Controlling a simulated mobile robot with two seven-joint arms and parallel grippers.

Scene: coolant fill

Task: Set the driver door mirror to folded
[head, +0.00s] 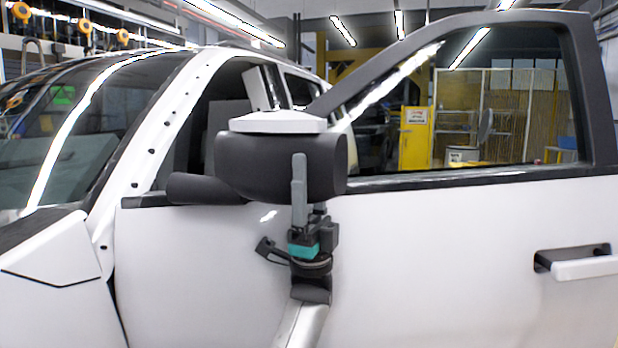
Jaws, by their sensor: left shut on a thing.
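The driver door mirror (265,165) has a dark housing with a white cap on top. It sits at the front of the white driver door (430,250), to the right of its dark stalk (205,188), and overlaps the lower front corner of the window. Its exact fold angle is hard to tell. My left gripper (299,170) reaches up from below and is shut on the mirror housing near its right part. One grey finger lies upright across the near face; the other finger is hidden by the housing. My right gripper is not in view.
The door handle (582,266) is at the far right of the door. The dark window frame (600,95) rises above the door. The windshield (70,130) and white pillar are at the left. The space in front of the door panel looks clear around my left arm.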

